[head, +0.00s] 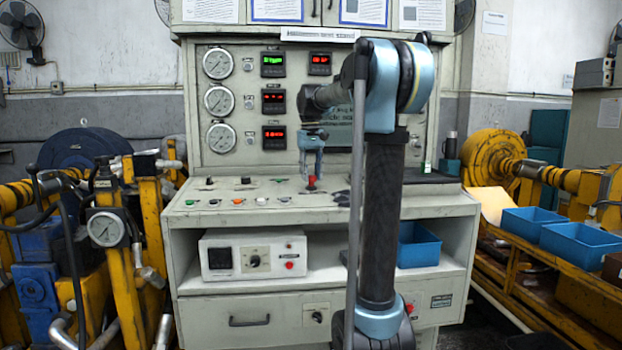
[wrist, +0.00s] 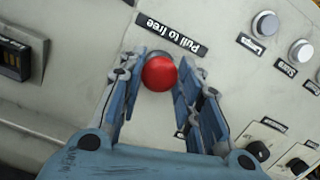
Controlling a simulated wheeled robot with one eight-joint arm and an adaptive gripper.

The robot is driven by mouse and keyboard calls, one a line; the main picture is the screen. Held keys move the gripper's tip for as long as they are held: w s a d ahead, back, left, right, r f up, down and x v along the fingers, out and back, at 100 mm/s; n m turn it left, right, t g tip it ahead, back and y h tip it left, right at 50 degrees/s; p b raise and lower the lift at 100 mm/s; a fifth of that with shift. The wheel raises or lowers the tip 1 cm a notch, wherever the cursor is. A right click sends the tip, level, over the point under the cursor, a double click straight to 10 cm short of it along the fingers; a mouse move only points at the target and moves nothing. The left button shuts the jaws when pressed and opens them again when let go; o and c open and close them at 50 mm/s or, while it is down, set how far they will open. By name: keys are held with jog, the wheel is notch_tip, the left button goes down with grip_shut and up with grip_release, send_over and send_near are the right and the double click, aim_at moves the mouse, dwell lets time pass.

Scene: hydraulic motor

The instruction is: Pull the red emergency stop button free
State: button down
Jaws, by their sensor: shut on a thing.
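The red emergency stop button (wrist: 159,74) is a round red knob on the pale console panel (wrist: 75,50), under a black label (wrist: 170,34) reading "Pull to free". In the head view the red button (head: 312,181) shows on the sloping desk of the test stand. My gripper (wrist: 161,68) is shut on the button, with one blue finger on each side of it. In the head view my gripper (head: 312,172) points down at the button from above. Part of the button's base is hidden behind the knob.
Other small buttons and knobs (head: 238,201) line the desk to the left. Silver push buttons (wrist: 265,23) and black switches (wrist: 258,151) lie to the right in the wrist view. Gauges and red and green displays (head: 273,65) stand on the upright panel behind.

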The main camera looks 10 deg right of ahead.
aim_at(311, 176)
jog(key=shift+r, duration=0.1)
jog(key=c, duration=1.2)
grip_release()
jog(key=shift+o, duration=0.2)
notch_tip(311, 176, up, 12)
jog(key=shift+a, duration=0.2)
